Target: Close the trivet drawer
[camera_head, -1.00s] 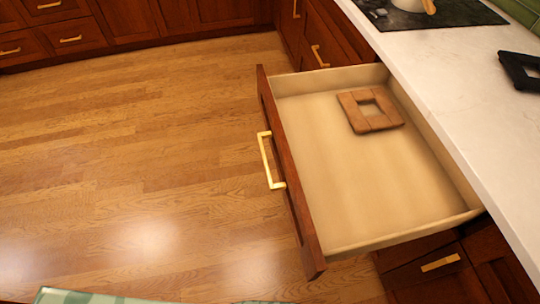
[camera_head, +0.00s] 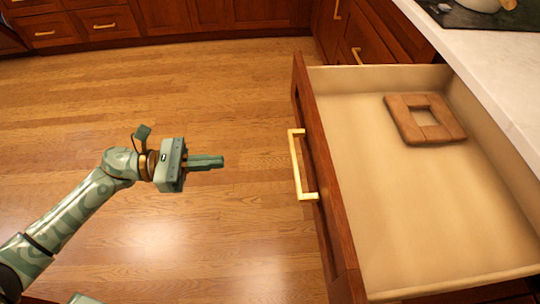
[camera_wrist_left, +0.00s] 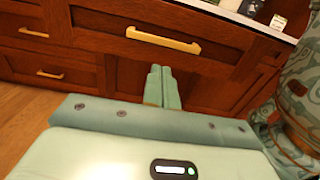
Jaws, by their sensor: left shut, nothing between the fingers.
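The trivet drawer (camera_head: 345,200) is pulled far out from under the counter, its wooden front and gold handle (camera_head: 300,165) facing left in the head view. A square wooden trivet (camera_head: 408,125) with a square hole lies inside at the back. My left gripper (camera_head: 222,162) is shut and empty, pointing right toward the drawer front, with a gap between them. In the left wrist view the shut fingers (camera_wrist_left: 162,85) appear below a gold handle (camera_wrist_left: 163,40) on a wooden front. My right gripper is not in view.
A white countertop (camera_head: 500,75) runs along the right above the drawer, with a dark cooktop (camera_head: 460,15) at its far end. Closed wooden cabinets (camera_head: 110,20) line the back. The wood floor left of the drawer is clear.

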